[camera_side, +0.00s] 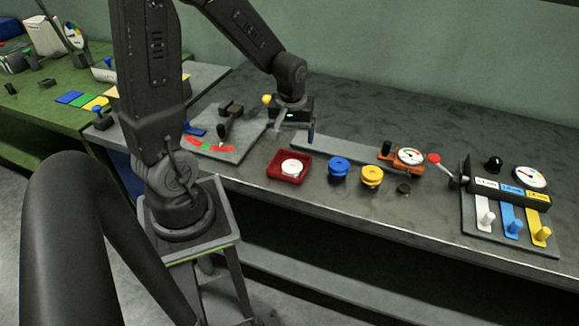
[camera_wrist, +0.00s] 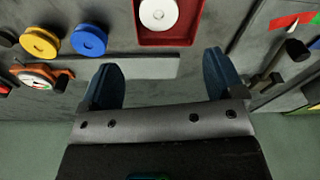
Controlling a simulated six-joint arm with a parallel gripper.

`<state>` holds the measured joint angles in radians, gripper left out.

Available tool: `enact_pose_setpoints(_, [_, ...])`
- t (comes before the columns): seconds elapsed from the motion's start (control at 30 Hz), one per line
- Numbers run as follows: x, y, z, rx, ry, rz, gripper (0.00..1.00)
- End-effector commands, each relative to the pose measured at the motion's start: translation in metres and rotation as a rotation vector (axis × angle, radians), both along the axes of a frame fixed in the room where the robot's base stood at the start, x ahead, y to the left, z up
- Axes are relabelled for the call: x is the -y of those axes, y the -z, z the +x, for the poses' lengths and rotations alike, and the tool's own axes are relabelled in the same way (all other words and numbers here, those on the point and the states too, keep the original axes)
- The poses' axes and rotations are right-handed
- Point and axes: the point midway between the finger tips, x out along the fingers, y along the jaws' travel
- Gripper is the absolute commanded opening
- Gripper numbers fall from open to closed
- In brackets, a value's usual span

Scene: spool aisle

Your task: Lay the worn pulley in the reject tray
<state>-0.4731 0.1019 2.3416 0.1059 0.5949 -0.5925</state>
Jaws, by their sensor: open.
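A white pulley (camera_side: 292,167) lies in the small red tray (camera_side: 274,172) on the grey bench. In the wrist view the white pulley (camera_wrist: 158,14) sits inside the red tray (camera_wrist: 165,41), ahead of my fingers. A blue pulley (camera_side: 339,168) and a yellow pulley (camera_side: 371,177) stand on the bench to the right of the tray. They also show in the wrist view, blue (camera_wrist: 89,40) and yellow (camera_wrist: 39,43). No wear mark is clear on any pulley. My gripper (camera_side: 291,137) is open and empty above the bench, behind the tray; its blue fingers (camera_wrist: 160,70) are apart.
A flat grey strip (camera_side: 345,152) lies behind the pulleys. An orange gauge (camera_side: 408,157) with a red-knobbed lever stands near its right end, a small dark part (camera_side: 404,188) in front. A lever panel (camera_side: 510,205) is at right, a dial board (camera_side: 225,140) at left.

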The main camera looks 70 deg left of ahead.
Motion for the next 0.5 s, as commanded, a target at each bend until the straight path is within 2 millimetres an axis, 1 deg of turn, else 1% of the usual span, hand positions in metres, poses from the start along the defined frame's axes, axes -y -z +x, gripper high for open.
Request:
enact_pose_setpoints(0.03, [0.001,-0.014,0.0,0.009,0.001,0.003,0.88])
enact_pose_setpoints(0.2, [0.005,-0.051,-0.002,0.008,0.001,0.003,0.88])
enact_pose_setpoints(0.33, [0.007,-0.073,-0.004,0.005,0.0,0.002,0.88])
enact_pose_setpoints(0.5, [0.009,-0.088,-0.006,0.003,0.0,0.001,0.88])
